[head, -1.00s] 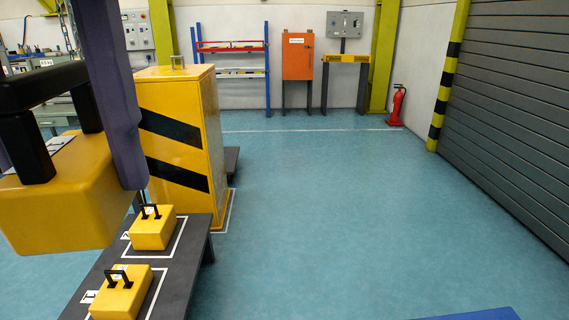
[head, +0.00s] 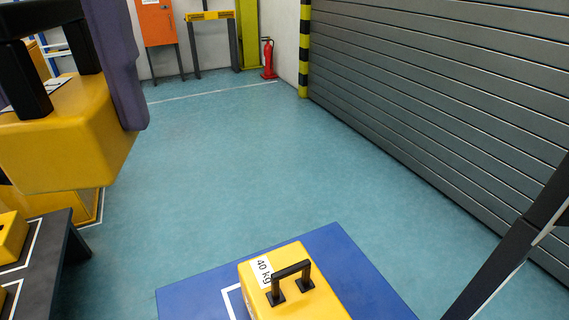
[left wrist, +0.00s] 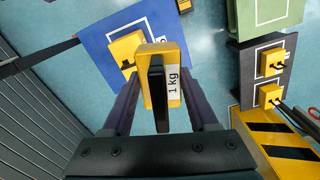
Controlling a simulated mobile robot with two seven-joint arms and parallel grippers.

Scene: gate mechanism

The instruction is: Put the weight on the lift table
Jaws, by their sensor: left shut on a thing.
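My left gripper (head: 120,90) is shut on a yellow weight (head: 65,135) with a black handle, held high at the left of the head view. In the left wrist view my left gripper (left wrist: 160,105) has a finger on each side of this weight (left wrist: 172,65), whose label reads "1 kg", possibly partly covered. A blue platform (head: 370,280), seemingly the lift table, is at the bottom of the head view. A yellow weight (head: 290,290) marked "40 kg" stands on it. The platform also shows in the left wrist view (left wrist: 100,45). My right gripper is out of view.
A dark bench (head: 50,260) with yellow weights (head: 10,238) is at lower left. A dark slanted beam (head: 510,250) is at lower right. A grey shutter (head: 450,80) lines the right side. A green platform (left wrist: 240,18) shows in the left wrist view. The middle floor is clear.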

